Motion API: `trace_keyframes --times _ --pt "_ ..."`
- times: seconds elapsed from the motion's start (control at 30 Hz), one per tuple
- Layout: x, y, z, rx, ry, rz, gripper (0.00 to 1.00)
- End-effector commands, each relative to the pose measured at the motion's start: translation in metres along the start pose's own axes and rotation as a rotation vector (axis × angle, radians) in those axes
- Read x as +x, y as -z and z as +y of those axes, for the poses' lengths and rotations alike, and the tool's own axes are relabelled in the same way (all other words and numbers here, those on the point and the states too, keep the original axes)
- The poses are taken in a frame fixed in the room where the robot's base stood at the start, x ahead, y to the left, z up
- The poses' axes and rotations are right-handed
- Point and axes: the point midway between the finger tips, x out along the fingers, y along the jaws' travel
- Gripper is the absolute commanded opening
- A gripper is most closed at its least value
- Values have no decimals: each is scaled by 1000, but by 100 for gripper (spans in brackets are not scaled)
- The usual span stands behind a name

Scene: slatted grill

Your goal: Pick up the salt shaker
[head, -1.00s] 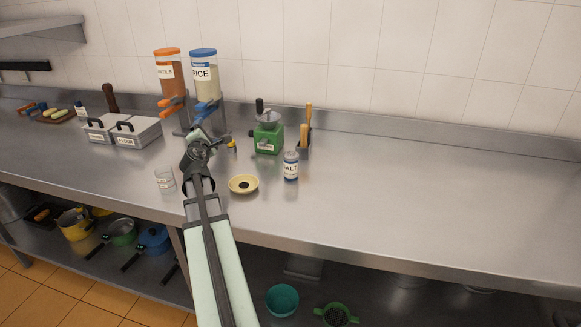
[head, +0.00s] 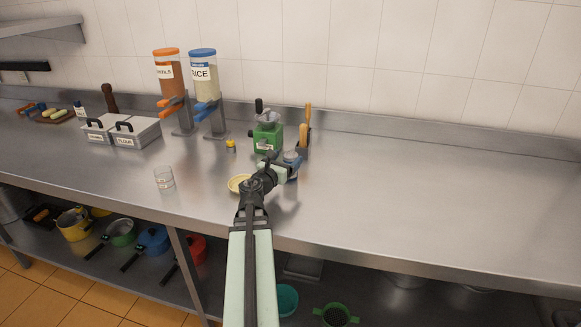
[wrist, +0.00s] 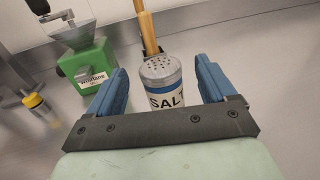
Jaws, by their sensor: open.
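The salt shaker (wrist: 163,82) has a grey perforated lid, a blue band and a white label reading SALT. The gripper hides the shaker's lower part there. In the head view my gripper (head: 283,168) is at the shaker (head: 291,159), hiding most of it.
A green grinder (head: 267,138) and a holder with a wooden-handled tool (head: 304,140) stand just behind. A yellow bowl (head: 236,184) is partly hidden by my arm, with a glass (head: 164,178) further left. The counter (head: 430,200) to the right is clear.

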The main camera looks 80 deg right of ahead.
Motion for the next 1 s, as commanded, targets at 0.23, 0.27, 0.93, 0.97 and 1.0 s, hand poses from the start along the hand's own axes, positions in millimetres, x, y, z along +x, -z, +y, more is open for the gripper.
trace_keyframes --times 0.23,0.27,0.93,0.97,1.0 --pt "18 0 2 2 -1 0 84" --pt "21 0 1 2 0 0 84" --pt "55 0 1 3 -2 0 71" --pt "55 0 1 3 -2 0 68" --pt "55 0 1 3 -2 0 65"
